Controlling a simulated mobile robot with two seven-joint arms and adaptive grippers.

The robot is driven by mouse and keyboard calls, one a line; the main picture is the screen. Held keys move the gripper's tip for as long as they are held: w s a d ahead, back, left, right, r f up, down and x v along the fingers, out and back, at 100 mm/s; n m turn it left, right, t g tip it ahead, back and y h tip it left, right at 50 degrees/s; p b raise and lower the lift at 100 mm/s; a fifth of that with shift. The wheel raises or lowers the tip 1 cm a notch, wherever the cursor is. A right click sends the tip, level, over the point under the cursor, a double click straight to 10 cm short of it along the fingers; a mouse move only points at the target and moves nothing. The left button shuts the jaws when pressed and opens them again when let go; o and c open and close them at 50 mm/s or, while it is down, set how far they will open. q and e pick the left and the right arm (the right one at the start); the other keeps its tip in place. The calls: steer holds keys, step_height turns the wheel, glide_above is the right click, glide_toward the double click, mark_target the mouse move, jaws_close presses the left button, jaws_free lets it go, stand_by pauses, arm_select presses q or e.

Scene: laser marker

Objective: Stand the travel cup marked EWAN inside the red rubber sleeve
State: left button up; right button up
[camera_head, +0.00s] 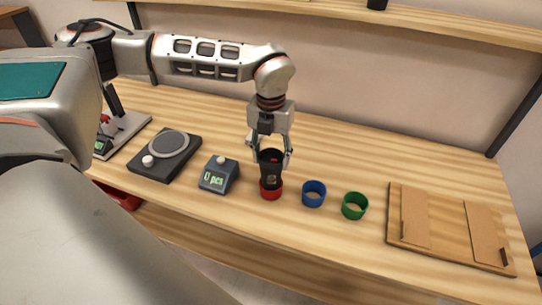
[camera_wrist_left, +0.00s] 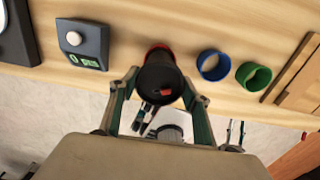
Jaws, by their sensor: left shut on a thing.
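A black travel cup (camera_head: 271,170) stands upright at the red rubber sleeve (camera_head: 271,190), its lower end at or inside the sleeve's opening. I cannot tell how deep it sits. A small pale mark shows on its side, too small to read. My left gripper (camera_head: 271,155) is shut on the cup from above, one finger on each side. In the left wrist view, the cup's dark top (camera_wrist_left: 160,82) with a red spot lies between the fingers, and the red sleeve (camera_wrist_left: 158,48) shows behind it, mostly hidden. My right gripper is not in view.
A blue sleeve (camera_head: 314,194) and a green sleeve (camera_head: 355,206) stand to the right. A counter box (camera_head: 219,175) reading "0 pcs" and a dark turntable-like device (camera_head: 165,155) stand left. A wooden board (camera_head: 450,228) lies far right.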

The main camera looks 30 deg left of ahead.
arm_select(q)
steer(key=shift+f+b, duration=1)
steer(key=shift+f, duration=0.9)
steer(key=o, duration=0.8)
steer(key=o, duration=0.6)
steer(key=shift+c, duration=0.2)
steer(key=shift+r, duration=0.15)
steer(key=shift+r+p, duration=1.45)
steer(key=shift+r, duration=0.3)
steer(key=shift+r+p, duration=1.5)
steer(key=shift+r, duration=0.7)
steer(key=shift+f, duration=0.1)
